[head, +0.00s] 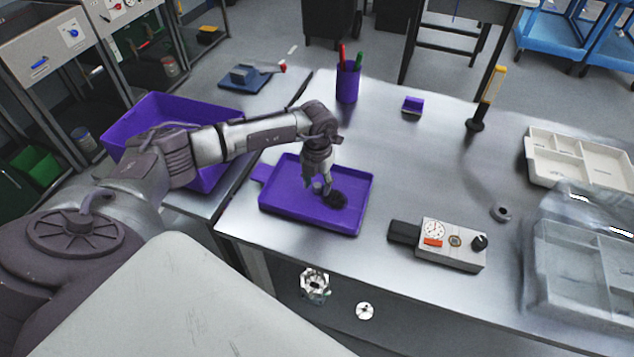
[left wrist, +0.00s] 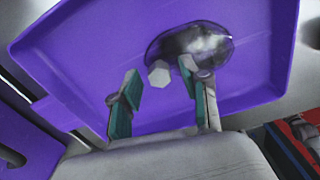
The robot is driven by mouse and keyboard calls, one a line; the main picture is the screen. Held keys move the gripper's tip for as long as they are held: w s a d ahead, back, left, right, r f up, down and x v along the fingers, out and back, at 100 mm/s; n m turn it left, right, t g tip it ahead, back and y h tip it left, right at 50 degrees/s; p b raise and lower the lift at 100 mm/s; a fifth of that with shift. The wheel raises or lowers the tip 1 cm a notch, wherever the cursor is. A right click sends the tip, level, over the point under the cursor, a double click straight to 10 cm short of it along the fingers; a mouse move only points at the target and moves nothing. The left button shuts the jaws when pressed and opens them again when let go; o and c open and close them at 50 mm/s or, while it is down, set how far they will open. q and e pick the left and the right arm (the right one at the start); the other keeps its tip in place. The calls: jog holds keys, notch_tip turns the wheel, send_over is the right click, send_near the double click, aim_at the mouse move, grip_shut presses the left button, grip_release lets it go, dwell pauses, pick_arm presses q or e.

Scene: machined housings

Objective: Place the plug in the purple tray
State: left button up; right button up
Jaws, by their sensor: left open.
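The purple tray (head: 278,202) lies flat on the metal table, with its handle toward the left. A dark round piece (head: 335,200), seemingly the plug, lies in it, right of the middle. In the left wrist view it shows as a glossy round piece (left wrist: 193,45) on the purple tray floor (left wrist: 90,65). My left gripper (head: 319,187) is over the tray beside this piece. In the left wrist view its fingers (left wrist: 160,80) are apart, and a small pale hexagonal end shows between them. Whether the fingers touch the round piece is unclear. My right gripper is not in view.
A deep purple bin (head: 225,112) stands at the left. A purple pen cup (head: 347,84) is behind the tray. A white divided tray (head: 580,160) and clear bin (head: 580,262) fill the far right.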

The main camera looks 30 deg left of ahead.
aim_at(318, 185)
pick_arm(q)
jog(key=shift+r+b, duration=0.35)
jog(key=shift+r, duration=0.1)
notch_tip(318, 185, up, 11)
jog(key=b, duration=0.3)
jog(key=shift+r, duration=0.15)
jog(key=shift+d, duration=0.1)
